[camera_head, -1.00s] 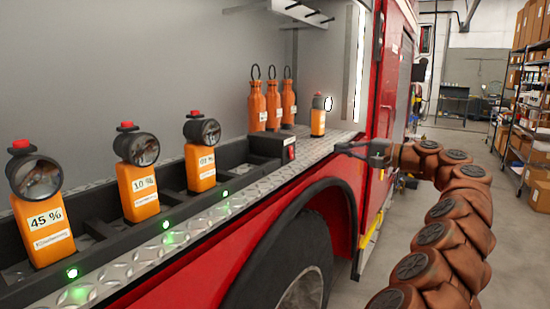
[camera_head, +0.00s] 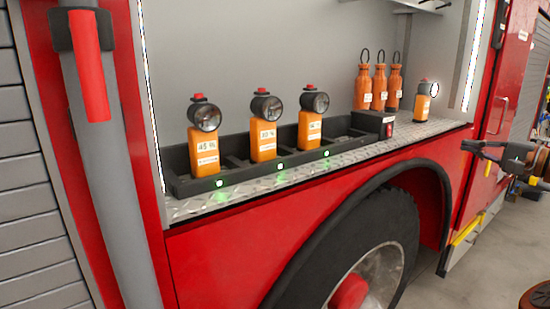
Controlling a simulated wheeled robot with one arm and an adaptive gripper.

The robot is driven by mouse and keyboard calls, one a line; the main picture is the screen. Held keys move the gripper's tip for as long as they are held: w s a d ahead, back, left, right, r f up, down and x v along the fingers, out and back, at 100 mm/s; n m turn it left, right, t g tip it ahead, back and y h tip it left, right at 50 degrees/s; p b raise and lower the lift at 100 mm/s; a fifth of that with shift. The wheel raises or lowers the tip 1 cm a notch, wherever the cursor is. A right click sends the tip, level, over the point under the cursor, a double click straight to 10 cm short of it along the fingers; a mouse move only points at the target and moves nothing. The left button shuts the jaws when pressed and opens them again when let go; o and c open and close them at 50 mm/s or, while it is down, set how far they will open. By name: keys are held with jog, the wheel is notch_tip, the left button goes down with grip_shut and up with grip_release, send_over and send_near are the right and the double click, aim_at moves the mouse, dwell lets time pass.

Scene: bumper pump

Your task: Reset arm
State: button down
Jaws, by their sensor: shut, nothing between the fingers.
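My gripper (camera_head: 486,150) shows at the right of the head view, in front of the red truck body. It is shut and empty, and apart from the lamps. My brown arm is mostly out of frame at the right edge. Three orange lamps stand upright in the black charging tray (camera_head: 180,186): a 45 % lamp (camera_head: 203,148), a middle lamp (camera_head: 264,140) and a right lamp (camera_head: 310,128). A fourth orange lamp (camera_head: 423,104) stands on the metal ledge, right of the tray.
Several orange bottles (camera_head: 379,88) stand at the back of the ledge (camera_head: 190,206). A grey pole (camera_head: 105,160) with a red strip is at the left. A wheel (camera_head: 370,250) sits below the ledge. Grey floor (camera_head: 500,240) shows at the lower right.

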jog(key=s+a+n+g+y, duration=0.15)
jog(key=a+n+g, duration=0.35)
jog(key=a, duration=1.6)
jog(key=s+a+f+n+g+h, duration=0.1)
jog(key=s+a+f+n+g, duration=0.15)
jog(key=s+a, duration=0.4)
jog(key=s+a+f+n+g, duration=0.1)
jog(key=s+a+f+g, duration=0.3)
jog(key=a, duration=0.5)
jog(key=s+a+f+n+g+h, duration=0.1)
jog(key=s+a+f+h, duration=0.15)
jog(key=s+f, duration=0.4)
jog(key=s+a+f+n+g+h, duration=0.1)
jog(key=s+f+g+h, duration=0.15)
jog(key=s+f, duration=0.4)
jog(key=s+d+f+h, duration=0.2)
jog(key=s+d+f, duration=0.1)
jog(key=s, duration=0.3)
jog(key=s+d+f+g+h, duration=0.1)
jog(key=s+d+f+h, duration=0.1)
jog(key=s, duration=0.4)
jog(key=s+d+f+h, duration=0.2)
jog(key=s+d+f, duration=0.2)
jog(key=s+f, duration=0.1)
jog(key=shift+s+d+f, duration=0.35)
jog(key=shift+s, duration=0.1)
